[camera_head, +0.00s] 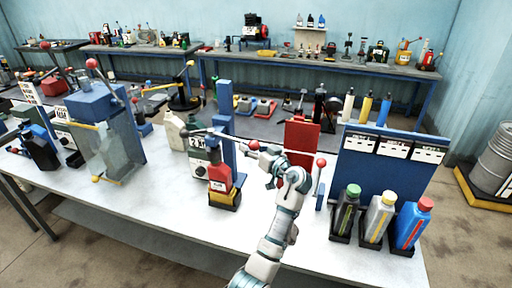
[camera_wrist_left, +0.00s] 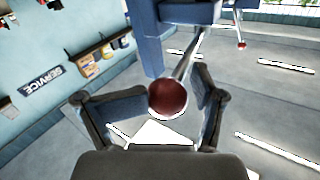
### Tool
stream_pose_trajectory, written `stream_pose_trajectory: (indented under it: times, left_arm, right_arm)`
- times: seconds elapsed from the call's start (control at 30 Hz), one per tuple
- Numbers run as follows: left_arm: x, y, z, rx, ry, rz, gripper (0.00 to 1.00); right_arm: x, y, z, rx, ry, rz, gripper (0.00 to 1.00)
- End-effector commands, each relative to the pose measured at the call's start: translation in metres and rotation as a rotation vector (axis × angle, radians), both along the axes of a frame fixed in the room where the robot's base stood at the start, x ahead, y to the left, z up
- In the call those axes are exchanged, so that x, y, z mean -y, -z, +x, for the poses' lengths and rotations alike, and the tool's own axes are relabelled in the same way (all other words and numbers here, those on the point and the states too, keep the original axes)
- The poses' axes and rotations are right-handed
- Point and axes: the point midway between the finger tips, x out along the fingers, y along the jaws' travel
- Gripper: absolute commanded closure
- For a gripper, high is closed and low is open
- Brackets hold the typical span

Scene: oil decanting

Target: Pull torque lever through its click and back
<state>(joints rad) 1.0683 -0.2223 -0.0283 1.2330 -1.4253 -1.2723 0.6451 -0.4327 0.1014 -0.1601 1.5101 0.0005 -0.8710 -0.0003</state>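The torque lever (camera_head: 228,138) is a thin metal bar on a blue post (camera_head: 225,105) near the table's middle, ending in a red ball knob (camera_head: 254,145). In the left wrist view the red knob (camera_wrist_left: 168,98) shows large, with the bar running away from it up to a blue block (camera_wrist_left: 188,12). My left gripper (camera_head: 263,154) is at the knob end. My right gripper is not in view.
A red panel (camera_head: 301,137) and a short lever with a red knob (camera_head: 321,162) stand to the right. Several capped bottles (camera_head: 378,217) stand before a blue board (camera_head: 388,165). The front left tabletop is clear.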

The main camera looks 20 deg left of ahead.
Motion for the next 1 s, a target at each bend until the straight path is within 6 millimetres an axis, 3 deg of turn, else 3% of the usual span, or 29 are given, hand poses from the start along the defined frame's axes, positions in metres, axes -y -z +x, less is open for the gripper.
stream_pose_trajectory:
  times: [0.23, 0.6, 1.0]
  left_arm:
    - [0.023, 0.000, -0.009, 0.000, 0.003, 0.004, 0.35]
    - [0.088, 0.001, -0.048, -0.001, 0.002, 0.000, 0.35]
    - [0.102, 0.002, -0.058, -0.001, -0.001, 0.000, 0.35]
  right_arm:
    - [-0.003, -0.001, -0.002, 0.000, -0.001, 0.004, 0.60]
    - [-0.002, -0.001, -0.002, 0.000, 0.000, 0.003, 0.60]
    - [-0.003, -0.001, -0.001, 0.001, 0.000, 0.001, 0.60]
